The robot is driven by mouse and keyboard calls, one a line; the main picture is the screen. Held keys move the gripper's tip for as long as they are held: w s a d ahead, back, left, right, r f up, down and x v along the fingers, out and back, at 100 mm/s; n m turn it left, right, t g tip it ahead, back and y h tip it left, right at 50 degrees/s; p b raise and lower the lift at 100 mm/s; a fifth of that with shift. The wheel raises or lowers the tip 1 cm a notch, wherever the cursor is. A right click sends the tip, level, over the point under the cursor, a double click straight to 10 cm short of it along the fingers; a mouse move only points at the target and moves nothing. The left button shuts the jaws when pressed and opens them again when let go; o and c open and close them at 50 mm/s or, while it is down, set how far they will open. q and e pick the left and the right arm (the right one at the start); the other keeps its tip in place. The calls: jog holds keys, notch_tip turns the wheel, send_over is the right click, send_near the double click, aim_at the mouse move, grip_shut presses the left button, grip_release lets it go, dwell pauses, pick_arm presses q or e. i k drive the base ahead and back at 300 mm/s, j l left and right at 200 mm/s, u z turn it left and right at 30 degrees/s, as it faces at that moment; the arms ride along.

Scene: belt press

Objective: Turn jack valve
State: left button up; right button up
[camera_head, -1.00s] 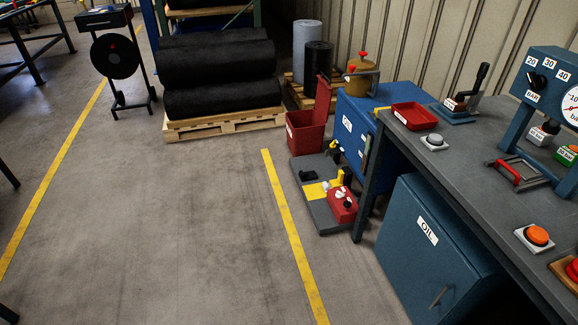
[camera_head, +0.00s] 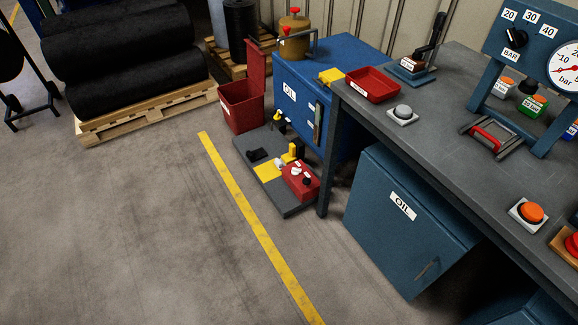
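A small red unit (camera_head: 301,181) with white and dark knobs stands on a grey floor plate (camera_head: 290,207) left of the bench leg. A yellow part (camera_head: 293,152) and a black pad (camera_head: 257,154) are on the same plate. Which knob is the jack valve I cannot tell at this size. Neither of my grippers is in view.
The grey bench (camera_head: 450,115) on the right carries a red tray (camera_head: 372,85), buttons and a gauge panel (camera_head: 530,60). A blue OIL cabinet (camera_head: 400,220) stands below. A red bin (camera_head: 242,105) and a pallet (camera_head: 150,110) stand behind. Floor left of the yellow line (camera_head: 250,215) is clear.

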aim_at(295, 171)
jog(key=i+j+u, duration=0.6)
jog(key=i, duration=0.45)
jog(key=i+j+u, duration=0.25)
jog(key=i, duration=0.35)
jog(key=i+u, duration=0.3)
jog(key=i, duration=0.25)
jog(key=i+z, duration=0.3)
jog(key=i, duration=0.15)
jog(key=i+z, duration=0.3)
jog(key=i, duration=0.15)
jog(key=i+j+z, duration=0.35)
jog(key=i+l, duration=0.05)
jog(key=l, duration=0.05)
